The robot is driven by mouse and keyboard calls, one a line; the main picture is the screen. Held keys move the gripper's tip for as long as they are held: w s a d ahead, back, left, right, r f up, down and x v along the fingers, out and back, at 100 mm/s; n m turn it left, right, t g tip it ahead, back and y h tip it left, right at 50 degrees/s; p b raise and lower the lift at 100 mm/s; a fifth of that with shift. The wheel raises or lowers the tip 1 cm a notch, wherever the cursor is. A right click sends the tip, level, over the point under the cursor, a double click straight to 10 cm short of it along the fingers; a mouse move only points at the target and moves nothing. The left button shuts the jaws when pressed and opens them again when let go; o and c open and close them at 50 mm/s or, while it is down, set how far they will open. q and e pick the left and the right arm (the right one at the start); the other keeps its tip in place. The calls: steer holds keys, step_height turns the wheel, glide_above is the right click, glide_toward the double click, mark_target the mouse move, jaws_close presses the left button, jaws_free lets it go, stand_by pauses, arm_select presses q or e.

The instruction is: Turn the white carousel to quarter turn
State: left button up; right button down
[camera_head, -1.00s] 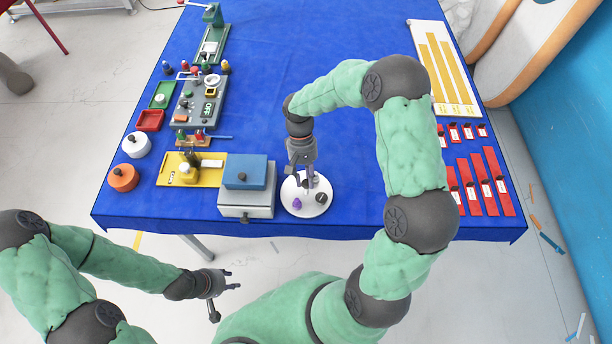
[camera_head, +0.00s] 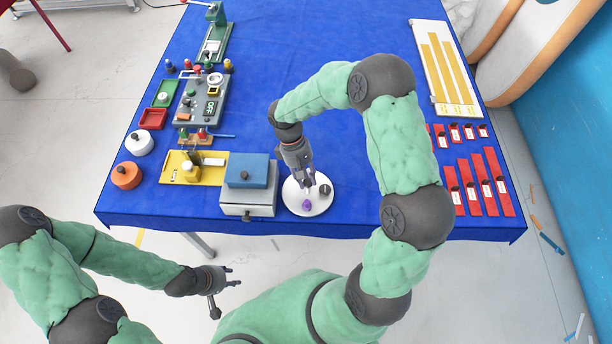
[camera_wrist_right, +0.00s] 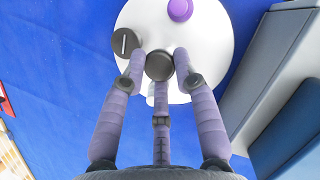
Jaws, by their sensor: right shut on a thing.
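The white carousel (camera_head: 296,205) is a round disc near the table's front edge. On it are a purple piece (camera_head: 307,205) at the front and a dark round piece (camera_head: 325,189) at the right. In the right wrist view the disc (camera_wrist_right: 216,30) bears the purple piece (camera_wrist_right: 180,10), a dark cap with a pale line (camera_wrist_right: 125,41) and a dark round knob (camera_wrist_right: 159,65). My right gripper (camera_head: 307,181) has its fingers around that knob and is shut on it. My left gripper (camera_head: 233,276) is open and empty, off the table's front edge.
A grey box with a blue top (camera_head: 245,172) stands close left of the carousel. A yellow tray (camera_head: 215,177) lies further left. Red blocks (camera_head: 476,188) line the right side. The blue table middle (camera_head: 300,50) is clear at the back.

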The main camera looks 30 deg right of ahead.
steer(key=shift+s+a+n+t+h, duration=0.15)
steer(key=shift+n+h, duration=0.3)
steer(key=shift+n, duration=0.75)
steer(key=shift+n+t+h, duration=0.15)
steer(key=shift+n+h, duration=0.3)
steer(key=shift+n, duration=0.75)
steer(key=shift+n+t+h, duration=0.6)
steer(key=shift+n+t, duration=0.1)
steer(key=shift+n, duration=1.5)
steer(key=shift+s+a+n+t+h, duration=0.15)
steer(key=shift+n+t, duration=0.25)
steer(key=shift+n, duration=0.75)
steer(key=shift+s+d+n+t+h, duration=0.15)
steer(key=shift+n+t, duration=0.25)
steer(key=shift+n, duration=0.75)
steer(key=shift+a+r+n+t, duration=0.1)
steer(key=shift+n+t, duration=0.6)
steer(key=shift+n, duration=0.9)
steer(key=shift+n+t+b, duration=0.3)
steer(key=shift+n+b, duration=0.05)
steer(key=shift+n, duration=0.25)
steer(key=c, duration=1.2)
jaws_free()
steer(key=shift+c, duration=0.2)
steer(key=o, duration=0.3)
steer(key=v, duration=1.2)
